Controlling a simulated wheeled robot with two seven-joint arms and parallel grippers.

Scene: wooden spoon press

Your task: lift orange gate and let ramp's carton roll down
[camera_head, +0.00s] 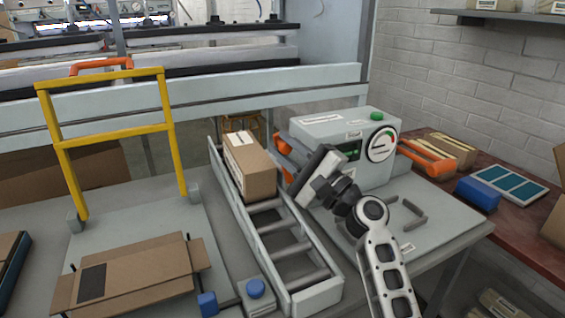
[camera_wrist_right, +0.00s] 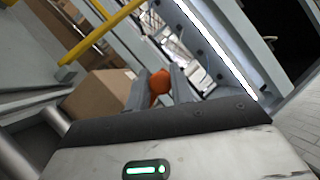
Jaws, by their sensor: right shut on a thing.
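A brown carton (camera_head: 262,180) with a white label sits at the far part of the roller ramp (camera_head: 318,293); it also shows left of my fingers in the right wrist view (camera_wrist_right: 97,92). The bare rollers lie on the near side of it. The orange gate (camera_head: 284,147) shows just right of the carton, partly hidden behind my gripper. My right gripper (camera_head: 296,180) is beside the carton's right side. In the right wrist view its fingers are closed around a rounded orange part of the gate (camera_wrist_right: 159,82). My left gripper is not in view.
A grey machine (camera_head: 335,128) with a dial and green button stands right behind my right arm. A yellow frame (camera_head: 110,140) stands at left over an open flat carton (camera_head: 135,275). A blue button box (camera_head: 256,291) is left of the ramp. A blue block (camera_head: 478,194) lies on the red table.

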